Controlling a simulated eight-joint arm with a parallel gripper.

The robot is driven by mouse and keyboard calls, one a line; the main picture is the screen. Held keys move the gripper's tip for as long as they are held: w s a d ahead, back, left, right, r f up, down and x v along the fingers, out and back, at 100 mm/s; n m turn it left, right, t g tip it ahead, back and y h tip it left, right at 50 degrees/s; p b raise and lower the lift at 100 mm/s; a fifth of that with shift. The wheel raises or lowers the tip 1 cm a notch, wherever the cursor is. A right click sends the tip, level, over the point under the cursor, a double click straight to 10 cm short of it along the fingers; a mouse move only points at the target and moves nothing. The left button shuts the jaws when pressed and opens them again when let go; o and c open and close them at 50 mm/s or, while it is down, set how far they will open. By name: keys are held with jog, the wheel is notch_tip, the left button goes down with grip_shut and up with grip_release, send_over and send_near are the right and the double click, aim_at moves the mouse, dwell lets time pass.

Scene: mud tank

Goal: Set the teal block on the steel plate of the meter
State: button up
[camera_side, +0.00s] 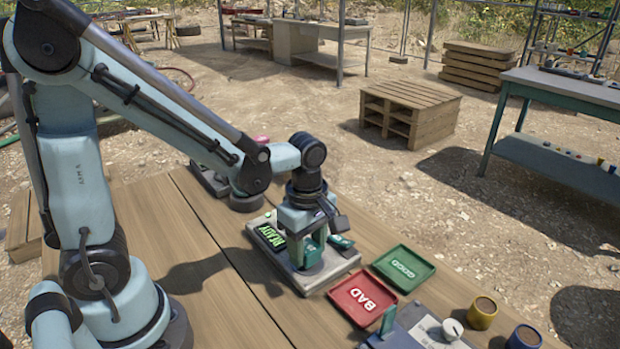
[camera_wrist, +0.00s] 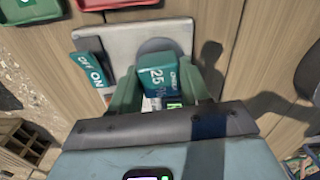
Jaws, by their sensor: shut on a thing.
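The meter (camera_side: 306,281) is a grey box on the wooden table, with a green READY display and a teal rocker switch (camera_wrist: 92,72) marked ON and OFF. Its round grey steel plate (camera_wrist: 157,45) shows partly in the wrist view, just past the block. The teal block (camera_wrist: 157,80), marked 25, sits between the green fingers of my gripper (camera_wrist: 167,82), which is shut on it. In the side view my gripper (camera_side: 308,253) points down over the meter. The fingers hide most of the block there. I cannot tell whether the block touches the plate.
A red BAD tray (camera_side: 361,299) and a green GOOD tray (camera_side: 403,268) lie right of the meter. A grey device with a white knob (camera_side: 452,329) stands at the front, beside yellow (camera_side: 482,313) and blue (camera_side: 524,338) cups.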

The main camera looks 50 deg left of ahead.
jog(key=shift+f, duration=0.45)
jog(key=o, duration=1.5)
jog(key=shift+o, duration=0.2)
jog(key=shift+r, duration=0.15)
jog(key=shift+r, duration=3.6)
